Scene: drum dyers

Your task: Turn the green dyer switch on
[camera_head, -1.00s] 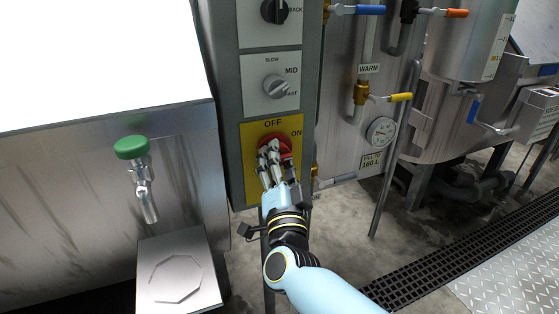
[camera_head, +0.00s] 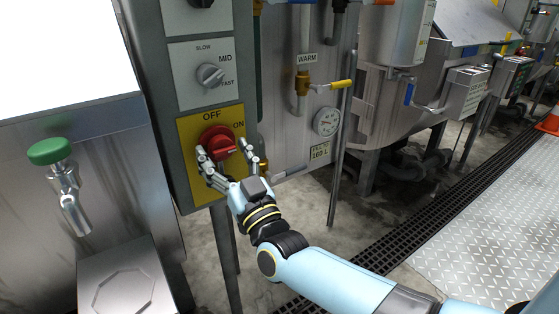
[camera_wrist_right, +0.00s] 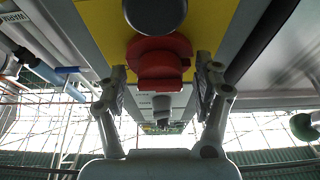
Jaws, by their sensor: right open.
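The switch is a red rotary knob (camera_head: 217,140) on a yellow plate (camera_head: 187,130) marked OFF at the top and ON at the right. My right gripper (camera_head: 228,154) is open in front of the knob, one finger at its lower left and one at its right. The right wrist view shows the red knob (camera_wrist_right: 160,58) between the two spread fingers of the right gripper (camera_wrist_right: 160,85); I cannot tell if they touch it. Which way the knob points is unclear. My left gripper is not in view.
A grey speed knob (camera_head: 210,75) is above the yellow plate. A green-topped tap (camera_head: 50,151) stands at the left over a metal box. A yellow-handled valve (camera_head: 340,84) and a gauge (camera_head: 326,121) are at the right. A floor grate (camera_head: 395,235) runs diagonally.

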